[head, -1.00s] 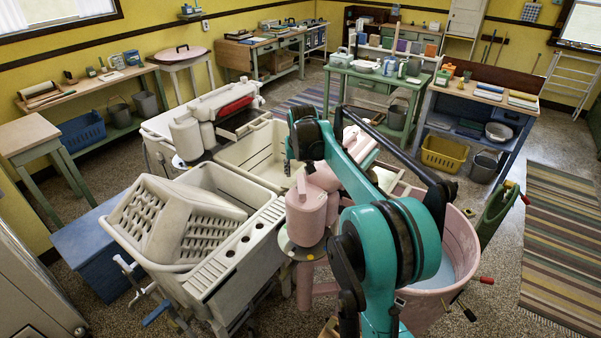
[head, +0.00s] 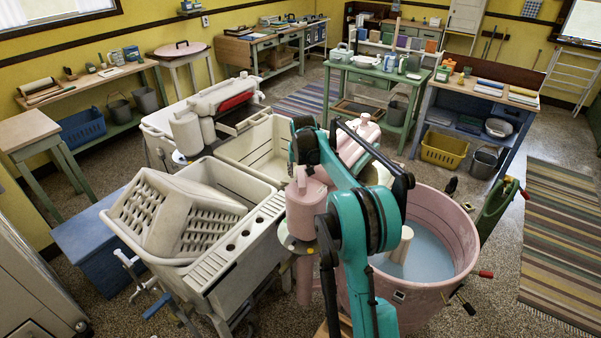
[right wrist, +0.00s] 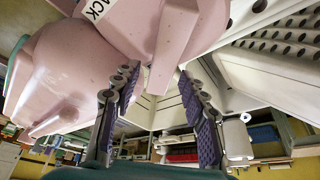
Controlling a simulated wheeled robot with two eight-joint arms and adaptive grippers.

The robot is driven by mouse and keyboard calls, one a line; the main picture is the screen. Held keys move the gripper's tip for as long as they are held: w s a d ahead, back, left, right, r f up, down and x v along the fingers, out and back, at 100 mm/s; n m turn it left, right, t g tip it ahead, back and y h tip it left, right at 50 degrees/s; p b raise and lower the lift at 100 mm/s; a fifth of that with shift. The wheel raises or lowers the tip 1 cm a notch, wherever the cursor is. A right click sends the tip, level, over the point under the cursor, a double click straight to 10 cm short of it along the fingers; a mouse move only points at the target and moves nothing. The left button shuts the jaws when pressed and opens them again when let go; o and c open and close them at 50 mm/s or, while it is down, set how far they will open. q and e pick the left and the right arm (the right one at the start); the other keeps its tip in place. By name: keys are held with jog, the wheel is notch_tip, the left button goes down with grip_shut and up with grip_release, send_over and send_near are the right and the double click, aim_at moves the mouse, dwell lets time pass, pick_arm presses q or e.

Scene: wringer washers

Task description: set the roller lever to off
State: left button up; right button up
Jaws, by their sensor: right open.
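The pink wringer washer (head: 455,225) stands right of centre in the head view, partly behind my right arm. Its pink wringer head (head: 306,212) shows left of the arm. In the right wrist view the pink wringer housing (right wrist: 85,65) fills the upper left. A tapered pink bar, which looks like the roller lever (right wrist: 165,62), hangs in front of the open right gripper (right wrist: 157,80). The bar lies between the two fingers in the picture; I cannot tell whether they touch it. The lever's setting is unclear. My left gripper is out of view.
A cream tub with a ribbed washboard (head: 185,215) stands left of the pink washer. Another cream tub (head: 262,150) and a white wringer washer (head: 210,115) stand behind. A green table (head: 375,80) is at the back. Free floor and a striped rug (head: 560,240) lie right.

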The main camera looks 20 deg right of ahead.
grip_shut()
jog(key=shift+r, duration=0.1)
jog(key=m, duration=0.1)
jog(key=s+d+m+h+p, duration=0.1)
jog(key=m, duration=0.1)
jog(key=shift+d+m+g, duration=0.3)
jog(key=shift+s+d+m+g+h+p, duration=0.3)
jog(key=shift+s+d+m+g, duration=0.1)
jog(key=shift+m, duration=0.65)
jog(key=shift+s+d+m+g+h+p, duration=0.3)
jog(key=shift+s+m, duration=0.05)
jog(key=shift+m, duration=0.7)
grip_release()
